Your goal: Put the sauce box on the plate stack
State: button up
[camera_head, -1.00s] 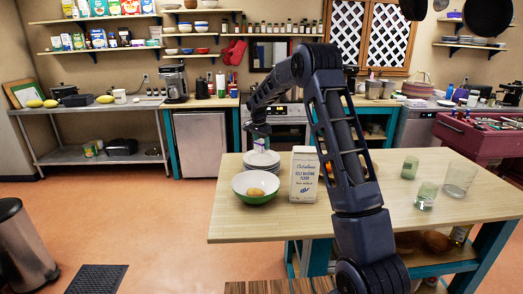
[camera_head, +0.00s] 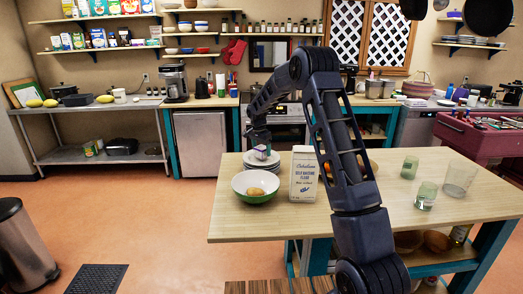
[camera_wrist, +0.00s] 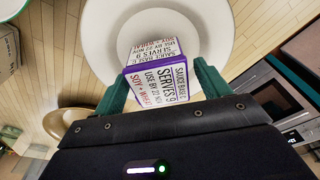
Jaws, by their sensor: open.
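The sauce box (camera_wrist: 155,82), white with a purple edge and printed text, is between my gripper's green fingers in the wrist view. It also shows small in the head view (camera_head: 262,153), at the top of the plate stack (camera_head: 262,165). White plates (camera_wrist: 218,42) surround the box in the wrist view. My gripper (camera_wrist: 161,72) is open, with a finger on either side of the box. The box appears to rest on the stack; its underside contact is hidden.
A flour carton (camera_head: 304,175) stands close on the right. Several glasses (camera_head: 425,196) stand farther right. The counter's (camera_head: 232,228) front left part is clear.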

aim_at(259, 148)
jog(key=shift+r, duration=0.1)
notch_tip(259, 148, up, 11)
jog(key=s+a, duration=0.1)
jog(key=s+d+r+n, duration=0.2)
jog(key=s+d+r, duration=0.6)
jog(key=s+r, duration=0.35)
jog(key=s+d+r+n+t, duration=0.15)
jog(key=s+d, duration=0.25)
jog(key=s, duration=0.5)
jog(key=s+d+n+y, duration=0.1)
jog(key=s+d+n, duration=0.15)
jog(key=s, duration=0.65)
jog(key=s+d+r+n+t, duration=0.1)
jog(key=s+d, duration=0.4)
jog(key=s, duration=0.4)
jog(key=s+d+f+n, duration=0.1)
jog(key=s+f, duration=0.1)
jog(key=s, duration=0.4)
jog(key=s+d+f+n, duration=0.1)
jog(key=s+f, duration=0.2)
jog(key=s, duration=0.4)
jog(key=shift+s+f+t, duration=0.3)
jog(key=shift+f+t, duration=0.05)
jog(key=shift+t, duration=0.1)
